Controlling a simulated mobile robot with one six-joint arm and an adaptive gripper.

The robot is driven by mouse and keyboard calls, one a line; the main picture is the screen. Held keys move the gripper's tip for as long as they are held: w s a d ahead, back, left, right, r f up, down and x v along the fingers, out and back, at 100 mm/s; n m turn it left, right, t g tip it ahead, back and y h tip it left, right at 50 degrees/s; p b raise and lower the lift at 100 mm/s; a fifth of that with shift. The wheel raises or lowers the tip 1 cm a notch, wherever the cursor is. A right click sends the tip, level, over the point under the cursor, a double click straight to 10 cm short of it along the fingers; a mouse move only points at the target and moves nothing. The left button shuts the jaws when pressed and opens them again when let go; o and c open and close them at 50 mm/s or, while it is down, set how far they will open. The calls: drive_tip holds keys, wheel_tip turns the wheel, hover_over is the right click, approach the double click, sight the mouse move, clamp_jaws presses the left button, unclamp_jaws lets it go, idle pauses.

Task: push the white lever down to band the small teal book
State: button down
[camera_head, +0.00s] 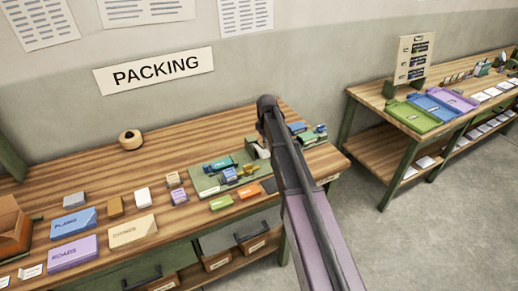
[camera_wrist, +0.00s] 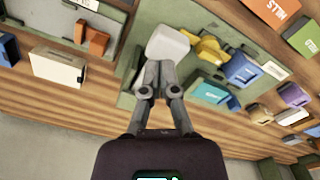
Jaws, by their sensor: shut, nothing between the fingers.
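The white lever (camera_wrist: 167,43) is a rounded white block at the edge of a green bench device (camera_wrist: 135,84). My gripper (camera_wrist: 156,72) is shut and empty, its fingertips at the lever's near edge in the wrist view; I cannot tell whether they touch. The lever (camera_head: 262,152) also shows in the head view, beside my arm, which hides my fingertips there. A small teal book (camera_wrist: 210,92) lies on the device's green base, also seen in the head view (camera_head: 219,163).
More books stand right of my arm (camera_head: 306,136). A tape roll (camera_head: 131,139) and several books and boxes lie left. A second table (camera_head: 364,98) with coloured trays stands right. The back middle is clear.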

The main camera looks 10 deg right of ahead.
sight(266, 152)
drive_tip(key=shift+f+b, duration=3.75)
drive_tip(key=shift+f, duration=0.05)
idle(1.5)
drive_tip(key=shift+r, duration=0.25)
idle(0.4)
drive_tip(key=shift+r+p, duration=4.3)
drive_tip(key=shift+p, duration=0.3)
